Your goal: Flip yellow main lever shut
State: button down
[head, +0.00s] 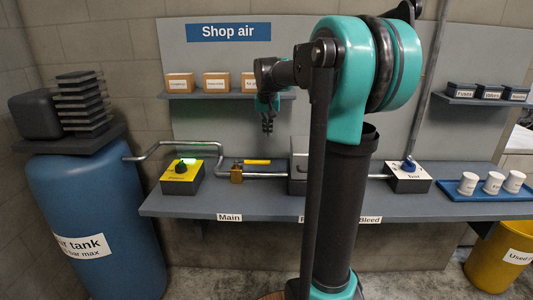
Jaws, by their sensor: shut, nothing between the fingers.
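The yellow main lever (257,162) lies level, pointing right from the brass valve (237,174) and running along the line of the grey pipe (265,176). The "Main" label (229,217) is on the bench front just below it. My gripper (267,127) hangs pointing down above and slightly right of the lever, apart from it in the picture. Its fingers are together and hold nothing. My arm covers the middle of the bench to the right.
A grey box (298,174) stands right of the lever. A shelf (225,96) with small cartons hangs behind my gripper. A blue tank (95,220) stands at the left.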

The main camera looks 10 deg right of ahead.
aim_at(253, 162)
notch_tip(253, 162, down, 10)
jog(key=shift+s, duration=0.25)
dwell(0.7)
jog(key=shift+s, duration=0.15)
